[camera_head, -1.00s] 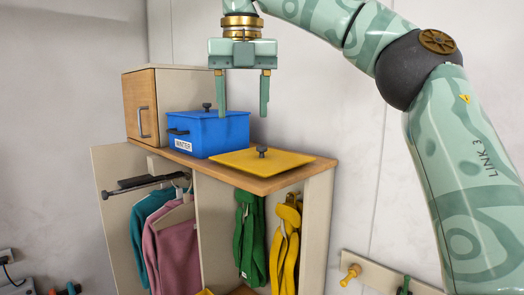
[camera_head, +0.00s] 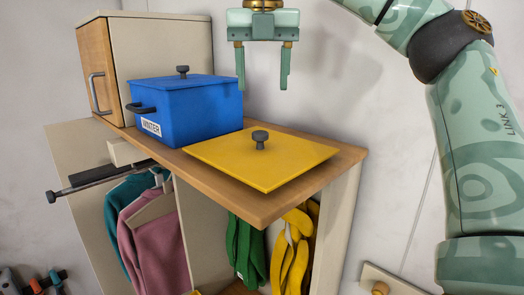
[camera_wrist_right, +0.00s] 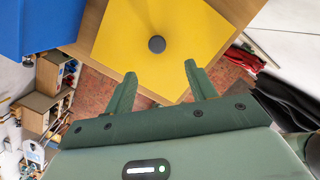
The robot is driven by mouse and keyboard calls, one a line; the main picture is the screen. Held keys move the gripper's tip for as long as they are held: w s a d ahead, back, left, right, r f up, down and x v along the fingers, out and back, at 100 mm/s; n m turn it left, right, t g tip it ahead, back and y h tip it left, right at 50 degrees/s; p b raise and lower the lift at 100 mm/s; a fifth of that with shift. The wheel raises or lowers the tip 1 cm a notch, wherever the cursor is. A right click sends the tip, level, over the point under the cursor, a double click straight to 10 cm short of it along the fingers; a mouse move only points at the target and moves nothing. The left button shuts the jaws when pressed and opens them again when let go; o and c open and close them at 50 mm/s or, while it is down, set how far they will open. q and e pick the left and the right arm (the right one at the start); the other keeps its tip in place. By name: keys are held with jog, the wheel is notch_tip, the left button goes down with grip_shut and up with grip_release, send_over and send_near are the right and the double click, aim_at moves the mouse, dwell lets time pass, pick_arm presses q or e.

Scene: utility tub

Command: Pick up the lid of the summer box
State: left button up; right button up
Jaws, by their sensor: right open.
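A flat yellow lid (camera_head: 225,160) with a dark round knob (camera_head: 260,138) lies on the wooden top of the wardrobe, right of the blue box. In the right wrist view the yellow lid (camera_wrist_right: 190,25) and its knob (camera_wrist_right: 156,44) lie beyond my fingertips. The blue box (camera_head: 195,112) is labelled WINTER and has its own blue lid with a dark knob. No label reading summer shows. My right gripper (camera_head: 262,85) is open and empty, above and behind the yellow lid in the head view. It also shows in the right wrist view (camera_wrist_right: 158,75). My left gripper is not in view.
A cabinet (camera_head: 160,60) with a wooden door stands left of the blue box. The wooden top (camera_head: 240,203) has a narrow bare strip along its front edge. Clothes hang below, and a rail (camera_head: 95,180) juts out at left. A wall is behind.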

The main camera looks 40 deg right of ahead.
aim_at(260, 132)
jog(key=f, duration=0.2)
jog(key=w+f, duration=0.1)
jog(key=f, duration=0.1)
jog(key=d+f, duration=0.1)
jog(key=f, duration=0.1)
jog(key=shift+w+f, duration=0.15)
jog(key=shift+w, duration=0.25)
notch_tip(260, 132, down, 3)
jog(key=shift+s+a+f, duration=0.1)
jog(key=shift+s+f, duration=0.05)
jog(key=shift+f, duration=0.2)
jog(key=shift+w+f, duration=0.1)
jog(key=shift+w, duration=0.15)
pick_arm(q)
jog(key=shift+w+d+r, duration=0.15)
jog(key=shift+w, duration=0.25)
pick_arm(e)
jog(key=shift+s, duration=0.1)
grip_shut()
